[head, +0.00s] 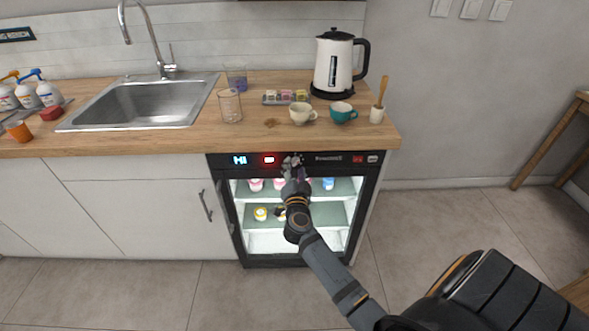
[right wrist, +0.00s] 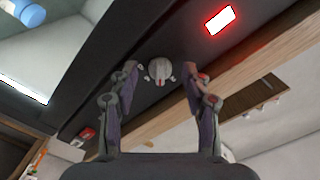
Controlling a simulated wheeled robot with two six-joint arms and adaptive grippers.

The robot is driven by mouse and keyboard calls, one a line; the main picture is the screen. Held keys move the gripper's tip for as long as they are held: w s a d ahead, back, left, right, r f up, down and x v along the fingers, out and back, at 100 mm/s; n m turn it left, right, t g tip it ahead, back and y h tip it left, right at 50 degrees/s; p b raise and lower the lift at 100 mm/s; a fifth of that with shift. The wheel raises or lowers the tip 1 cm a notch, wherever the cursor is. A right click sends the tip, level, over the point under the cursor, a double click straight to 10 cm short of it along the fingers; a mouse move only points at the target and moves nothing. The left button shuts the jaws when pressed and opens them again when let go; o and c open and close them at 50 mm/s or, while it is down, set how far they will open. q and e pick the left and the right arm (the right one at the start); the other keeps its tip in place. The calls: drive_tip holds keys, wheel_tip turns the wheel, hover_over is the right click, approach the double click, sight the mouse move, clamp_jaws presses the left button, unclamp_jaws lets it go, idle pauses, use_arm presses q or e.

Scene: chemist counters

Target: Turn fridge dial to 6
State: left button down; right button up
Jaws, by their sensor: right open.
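The fridge dial (right wrist: 160,70) is a small round grey knob on the dark control panel, with a raised grip bar and a reddish mark at its lower edge in the right wrist view. Small pale marks sit around it, too small to read. My right gripper (right wrist: 164,78) is open, its two fingers on either side of the dial with visible gaps. In the head view my right gripper (head: 294,168) is at the panel's middle and mostly covers the dial. The fridge (head: 238,256) stands under the counter. My left gripper is not in view.
The panel has a blue display (head: 240,160) reading like "HI" and a red-lit display (head: 269,160). The wooden counter (head: 180,142) overhangs just above. Cups, a glass and a kettle (head: 334,62) stand on it. Lit shelves hold several small containers. The floor at right is clear.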

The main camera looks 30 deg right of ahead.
drive_tip(key=shift+w+d, duration=0.25)
drive_tip(key=shift+w, duration=0.15)
clamp_jaws()
drive_tip(key=shift+r, duration=0.1)
drive_tip(key=shift+r+m+p, duration=0.1)
drive_tip(key=shift+m+p, duration=0.65)
drive_tip(key=shift+m, duration=0.05)
drive_tip(key=shift+m+p, duration=0.65)
drive_tip(key=shift+m, duration=0.55)
drive_tip(key=shift+a+m+p, duration=0.1)
drive_tip(key=shift+m+p, duration=0.55)
drive_tip(key=shift+m, duration=1.65)
